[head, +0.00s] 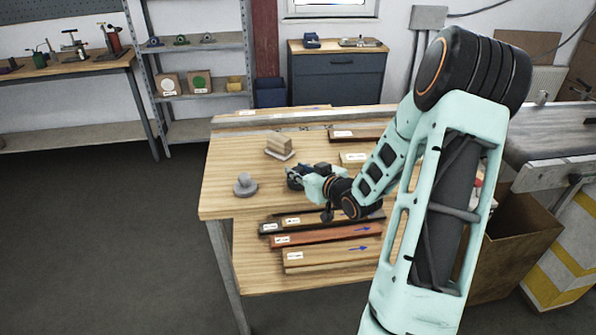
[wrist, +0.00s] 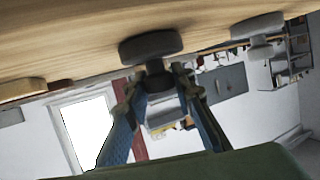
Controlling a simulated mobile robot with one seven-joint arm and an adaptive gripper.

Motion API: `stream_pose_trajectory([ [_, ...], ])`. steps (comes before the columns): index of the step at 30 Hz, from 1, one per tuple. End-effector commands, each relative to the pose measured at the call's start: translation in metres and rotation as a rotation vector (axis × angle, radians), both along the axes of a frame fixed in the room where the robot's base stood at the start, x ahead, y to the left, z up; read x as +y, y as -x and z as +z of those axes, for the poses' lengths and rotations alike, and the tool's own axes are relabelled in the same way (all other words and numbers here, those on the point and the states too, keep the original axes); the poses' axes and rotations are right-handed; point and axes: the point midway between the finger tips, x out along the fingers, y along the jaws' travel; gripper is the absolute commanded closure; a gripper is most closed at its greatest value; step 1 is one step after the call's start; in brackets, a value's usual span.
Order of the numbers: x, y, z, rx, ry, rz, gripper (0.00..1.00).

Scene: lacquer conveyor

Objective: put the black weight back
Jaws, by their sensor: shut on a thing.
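The black weight (wrist: 150,46) is a round dark disc with a knob. In the wrist view, where the table is at the top, my gripper (wrist: 158,84) is shut on the knob, one finger on each side. The disc is against or just above the wooden tabletop; I cannot tell which. In the head view the weight (head: 293,179) is partly hidden by my gripper (head: 302,178), left of centre on the table. A lighter grey weight (head: 245,185) stands apart to its left, near the table's left edge; it also shows in the wrist view (wrist: 259,30).
A wooden block on a pale base (head: 279,148) stands behind my gripper. Labelled wooden strips (head: 325,236) lie along the table (head: 232,150) in front of it, some with blue arrows. A cardboard box (head: 516,240) is on the right. Bare tabletop lies between the two weights.

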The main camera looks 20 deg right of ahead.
Motion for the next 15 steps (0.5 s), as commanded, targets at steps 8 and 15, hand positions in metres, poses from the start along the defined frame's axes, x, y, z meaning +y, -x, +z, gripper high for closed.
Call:
stream_pose_trajectory([
  [8, 0.0001, 0.0001, -0.0032, 0.000, 0.000, 0.000, 0.73],
  [15, 0.0001, 0.0003, -0.0030, 0.001, 0.000, 0.000, 0.60],
])
